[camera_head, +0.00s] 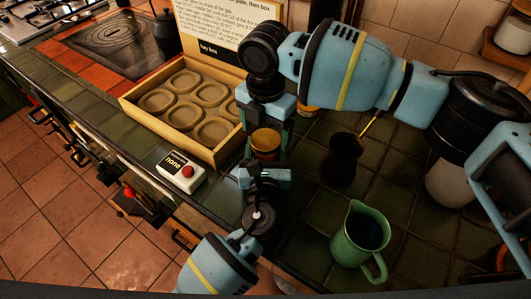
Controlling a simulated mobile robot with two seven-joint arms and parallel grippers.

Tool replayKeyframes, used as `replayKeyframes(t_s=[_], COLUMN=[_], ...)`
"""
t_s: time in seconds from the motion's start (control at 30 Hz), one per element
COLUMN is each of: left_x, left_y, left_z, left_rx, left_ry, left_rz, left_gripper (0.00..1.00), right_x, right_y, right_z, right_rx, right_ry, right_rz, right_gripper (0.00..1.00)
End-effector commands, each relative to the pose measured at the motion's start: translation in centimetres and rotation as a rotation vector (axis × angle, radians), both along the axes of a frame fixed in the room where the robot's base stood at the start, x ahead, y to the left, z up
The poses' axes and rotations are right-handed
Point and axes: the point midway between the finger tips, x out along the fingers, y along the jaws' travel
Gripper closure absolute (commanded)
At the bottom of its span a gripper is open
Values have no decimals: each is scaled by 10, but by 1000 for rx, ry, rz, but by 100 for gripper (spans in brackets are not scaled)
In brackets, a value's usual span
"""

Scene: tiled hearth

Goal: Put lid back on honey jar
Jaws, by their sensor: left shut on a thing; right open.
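A small round amber and yellow item (265,143), which looks like the honey jar, stands near the counter's front edge. I cannot tell whether its yellow top is a lid or open honey. My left gripper (264,168) reaches in from the front and is shut on the jar's near side, its fingers partly hidden. My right gripper (268,132) points down from above, open, with its fingers on either side of the jar's upper part. Another orange-yellow item (309,110) shows partly behind my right gripper; I cannot tell whether it is the lid.
A wooden tray with round hollows (130,106) and a sign (228,25) stand at the left. A box with a red button (181,173) is on the front edge. A dark pot (340,160) with a brass handle and a green pitcher (345,240) stand to the right.

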Motion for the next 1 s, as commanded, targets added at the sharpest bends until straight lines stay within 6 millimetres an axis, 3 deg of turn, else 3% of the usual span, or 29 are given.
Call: replayKeyframes(t_s=[0.2,0.5,0.83,1.0], left_x=[0,0,0,0], left_y=[0,0,0,0], left_z=[-1,-1,-1,-1], left_rx=[1,1,1,1], left_ry=[1,1,1,1], left_rz=[0,0,0,0], left_gripper=[100,100,100,100], right_x=[0,0,0,0], right_y=[0,0,0,0], right_z=[-14,-15,-15,-15], right_rx=[-1,-1,-1,1], right_ry=[-1,-1,-1,-1], right_rz=[1,1,1,-31], right_gripper=[17,17,60,62])
